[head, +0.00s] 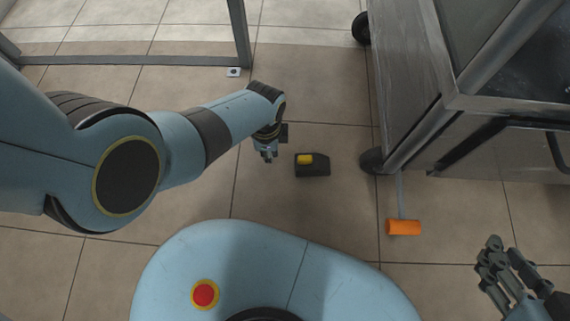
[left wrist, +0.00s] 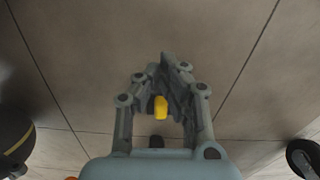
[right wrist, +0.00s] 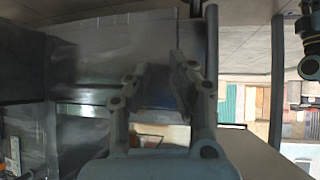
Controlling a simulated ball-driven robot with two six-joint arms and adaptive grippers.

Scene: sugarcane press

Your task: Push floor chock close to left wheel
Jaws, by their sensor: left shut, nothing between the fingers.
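The floor chock (head: 318,171) is a small black block with a yellow patch on top. It lies on the tiled floor near the middle of the head view. Its yellow part (left wrist: 160,107) shows between the finger links in the left wrist view. My left gripper (head: 267,156) is shut and empty, pointing down just left of the chock with a gap between them in the picture. A dark wheel (head: 372,161) under the metal cart's near corner stands right of the chock, apart from it. My right gripper (head: 503,250) is open and empty at the lower right.
The metal cart (head: 415,60) fills the upper right, with another wheel (head: 361,28) farther back. An orange cylinder (head: 404,227) on a thin rod lies in front of the near wheel. Floor between chock and near wheel is clear. A metal frame (head: 130,60) stands upper left.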

